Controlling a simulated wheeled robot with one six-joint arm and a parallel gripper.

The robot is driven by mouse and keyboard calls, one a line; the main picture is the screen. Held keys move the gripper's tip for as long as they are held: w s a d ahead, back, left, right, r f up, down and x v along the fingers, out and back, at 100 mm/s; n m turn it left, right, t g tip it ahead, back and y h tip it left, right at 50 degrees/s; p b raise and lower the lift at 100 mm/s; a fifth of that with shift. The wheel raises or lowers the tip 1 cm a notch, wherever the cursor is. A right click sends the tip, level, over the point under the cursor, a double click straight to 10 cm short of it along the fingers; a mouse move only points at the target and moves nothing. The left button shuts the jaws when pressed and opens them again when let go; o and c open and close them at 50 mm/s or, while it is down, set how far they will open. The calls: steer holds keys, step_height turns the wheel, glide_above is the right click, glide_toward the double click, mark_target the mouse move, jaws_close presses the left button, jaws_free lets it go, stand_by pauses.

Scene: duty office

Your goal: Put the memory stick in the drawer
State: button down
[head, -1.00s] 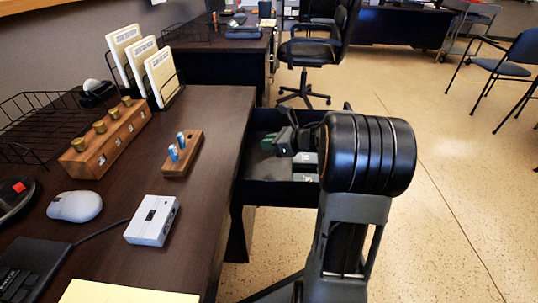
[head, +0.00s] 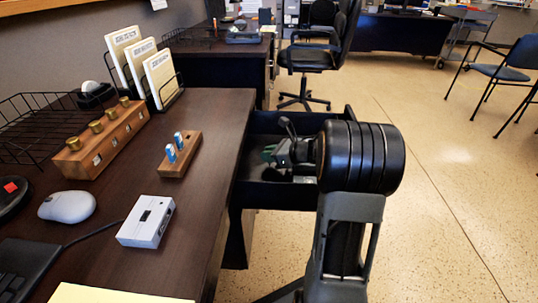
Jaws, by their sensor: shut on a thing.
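The drawer (head: 275,196) is dark and stands pulled out from the right side of the near desk. My gripper (head: 274,154) is over and partly inside the drawer opening, with my black wrist in front of its right part. It is shut on the memory stick, which is small and largely hidden by the jaws, so its outline is unclear. A green patch shows at the jaw tips; I cannot tell whether it belongs to the stick or to something in the drawer. Two blue-and-white sticks stand upright in a small wooden block (head: 181,164) on the desk.
The near desk (head: 207,205) holds a grey box (head: 146,222), a mouse (head: 67,206), a wooden stand with brass-coloured knobs (head: 101,142), a wire tray (head: 38,120) and a card rack. An office chair (head: 313,57) stands beyond the drawer.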

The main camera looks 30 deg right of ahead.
steer(key=shift+f, duration=0.25)
steer(key=c, duration=1.1)
jaws_free()
steer(key=shift+s+f, duration=0.1)
steer(key=shift+r+p, duration=0.35)
steer(key=shift+s+d+r+p, duration=0.15)
steer(key=shift+d+r+p, duration=0.05)
steer(key=shift+r+p, duration=0.1)
steer(key=shift+p+v, duration=1)
steer(key=shift+v, duration=2.4)
steer(key=shift+r, duration=0.15)
